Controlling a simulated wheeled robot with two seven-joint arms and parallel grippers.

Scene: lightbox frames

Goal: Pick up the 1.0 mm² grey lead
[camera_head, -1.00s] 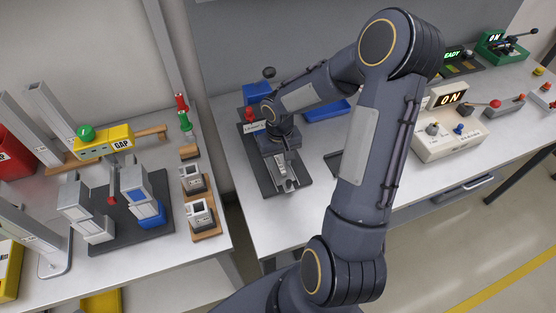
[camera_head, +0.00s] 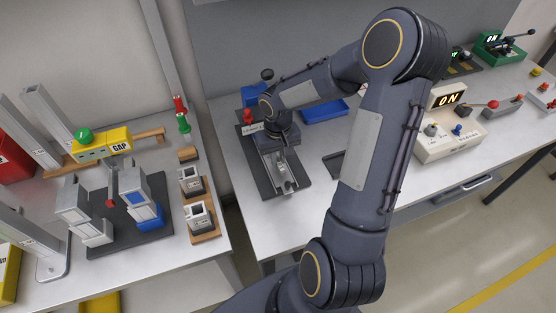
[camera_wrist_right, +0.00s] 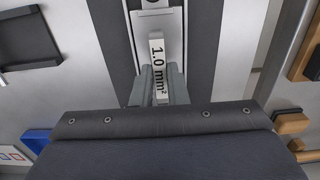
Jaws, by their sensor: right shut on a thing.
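The 1.0 mm² grey lead (camera_wrist_right: 158,62) shows in the right wrist view as a pale strip marked "1.0 mm²". My right gripper (camera_wrist_right: 159,88) is shut on it, with one finger on each side. The strip lies over a grey metal channel, and I cannot tell whether it touches it. In the head view my right gripper (camera_head: 280,148) is over the grey channel fixture (camera_head: 283,181) on a dark base. Its fingertips and the lead are hidden there by the wrist. My left gripper is not in view.
Blue trays (camera_head: 325,111) stand behind the fixture. A cream box with an "ON" display (camera_head: 450,97) stands to the right. My arm covers the middle of the bench. A left table holds a yellow GAP gauge (camera_head: 105,145) and metal blocks on a dark mat (camera_head: 150,222).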

